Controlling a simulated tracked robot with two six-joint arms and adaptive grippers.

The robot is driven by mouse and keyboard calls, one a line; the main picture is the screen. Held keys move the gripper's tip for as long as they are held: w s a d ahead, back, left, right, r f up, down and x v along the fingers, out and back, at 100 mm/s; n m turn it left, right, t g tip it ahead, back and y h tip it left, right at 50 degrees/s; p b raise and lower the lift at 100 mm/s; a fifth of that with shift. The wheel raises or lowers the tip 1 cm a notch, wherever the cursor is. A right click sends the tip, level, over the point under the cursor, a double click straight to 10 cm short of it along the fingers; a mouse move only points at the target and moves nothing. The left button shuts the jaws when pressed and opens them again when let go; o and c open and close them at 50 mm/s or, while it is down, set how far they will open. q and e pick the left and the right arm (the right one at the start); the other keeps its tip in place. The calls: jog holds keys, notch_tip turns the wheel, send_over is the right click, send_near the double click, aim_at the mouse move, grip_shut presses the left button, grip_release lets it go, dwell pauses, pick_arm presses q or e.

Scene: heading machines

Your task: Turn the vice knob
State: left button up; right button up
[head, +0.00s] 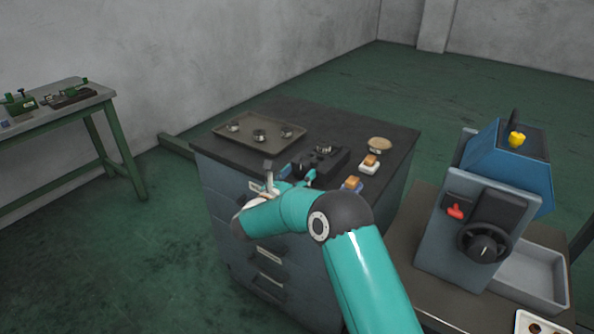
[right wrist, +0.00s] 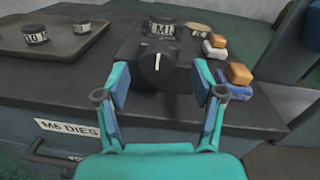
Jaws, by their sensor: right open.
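The vice (head: 322,157) is a small black block on top of the dark cabinet, with a die marked M1 in it, as the right wrist view shows. Its black round knob (right wrist: 157,65) with a white line faces my right gripper (right wrist: 158,84). The line stands near upright. My right gripper is open, with one finger on each side of the knob in that view and nothing between them. It looks a little short of the knob. In the head view my right gripper (head: 295,176) is at the cabinet's front edge, partly hidden by my arm. My left gripper is out of view.
A tray (head: 292,144) with several dies lies left of the vice. Orange-and-white blocks (head: 369,163) and a tan round piece (head: 380,144) lie to its right. The cabinet (right wrist: 255,122) has drawers below. A blue-grey machine (head: 480,220) stands at right.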

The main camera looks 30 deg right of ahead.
jog(key=shift+w+d, duration=0.3)
jog(key=shift+d, duration=0.3)
